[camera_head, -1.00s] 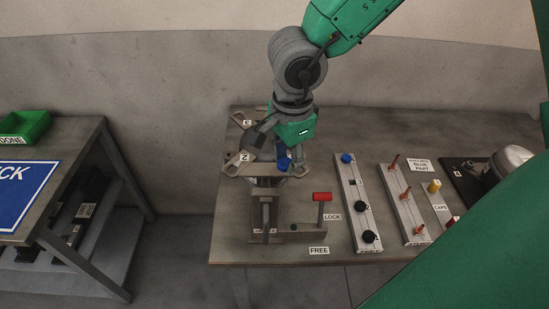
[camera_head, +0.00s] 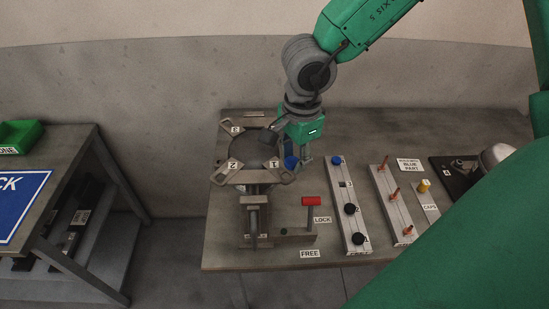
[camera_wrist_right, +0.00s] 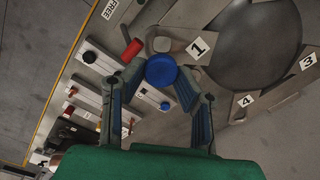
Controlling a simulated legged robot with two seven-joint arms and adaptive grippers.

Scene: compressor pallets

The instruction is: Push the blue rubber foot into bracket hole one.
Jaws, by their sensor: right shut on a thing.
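My right gripper (camera_head: 298,162) is shut on a blue rubber foot (camera_head: 290,161), just right of the bracket arm labelled 1 (camera_head: 276,167). In the right wrist view the foot (camera_wrist_right: 161,72) sits between the two fingertips of the gripper (camera_wrist_right: 158,82), beside the outer end of arm 1 (camera_wrist_right: 176,45). Whether the foot touches the bracket I cannot tell. The bracket has several numbered arms around a dark round body (camera_head: 253,147) and sits on a stand. My left gripper is not in view.
A red-handled lever (camera_head: 311,201) stands by the LOCK and FREE labels. Right of it are a rail (camera_head: 352,222) with another blue part (camera_head: 336,160) and black feet, a rail with copper pins (camera_head: 392,205), and yellow caps (camera_head: 423,186). A green bin (camera_head: 20,137) is far left.

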